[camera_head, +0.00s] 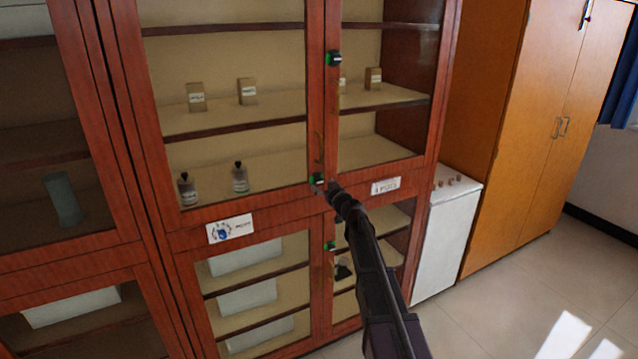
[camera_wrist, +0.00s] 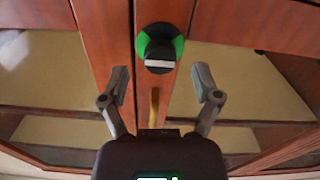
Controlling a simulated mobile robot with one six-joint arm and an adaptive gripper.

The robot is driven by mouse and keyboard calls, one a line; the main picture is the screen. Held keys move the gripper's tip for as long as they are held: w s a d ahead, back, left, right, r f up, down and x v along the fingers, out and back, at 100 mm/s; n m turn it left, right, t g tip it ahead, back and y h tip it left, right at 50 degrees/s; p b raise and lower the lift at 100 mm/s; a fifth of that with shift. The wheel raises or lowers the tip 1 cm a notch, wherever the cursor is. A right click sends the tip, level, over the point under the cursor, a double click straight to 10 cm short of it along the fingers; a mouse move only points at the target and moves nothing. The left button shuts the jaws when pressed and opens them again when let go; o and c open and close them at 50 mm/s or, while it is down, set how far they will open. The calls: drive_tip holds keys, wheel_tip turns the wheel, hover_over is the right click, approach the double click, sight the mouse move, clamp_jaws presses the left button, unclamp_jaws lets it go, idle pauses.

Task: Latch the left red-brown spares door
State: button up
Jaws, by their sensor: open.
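A red-brown glass-fronted cabinet has a left upper door (camera_head: 223,195) with a brass handle (camera_head: 320,148) on its right edge. A green-ringed black knob latch (camera_head: 318,181) sits at the lower right corner of that door. My gripper (camera_head: 333,188) is just right of this latch in the head view. In the wrist view my gripper (camera_wrist: 162,78) is open and empty. A black knob with a pale bar in a green ring (camera_wrist: 160,50) lies between and slightly beyond the fingertips, apart from both. The bar looks roughly horizontal there. A brass handle (camera_wrist: 154,105) shows below the knob.
Other green-ringed latches are above (camera_head: 333,57) and below (camera_head: 330,246). Bottles (camera_head: 240,178) and small boxes (camera_head: 247,91) stand behind glass. A white cabinet (camera_head: 446,240) and an orange wooden cupboard (camera_head: 530,150) are on the right. Floor (camera_head: 510,300) is clear at lower right.

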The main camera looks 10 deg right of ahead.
drive_tip(key=shift+x, duration=1.4)
clamp_jaws()
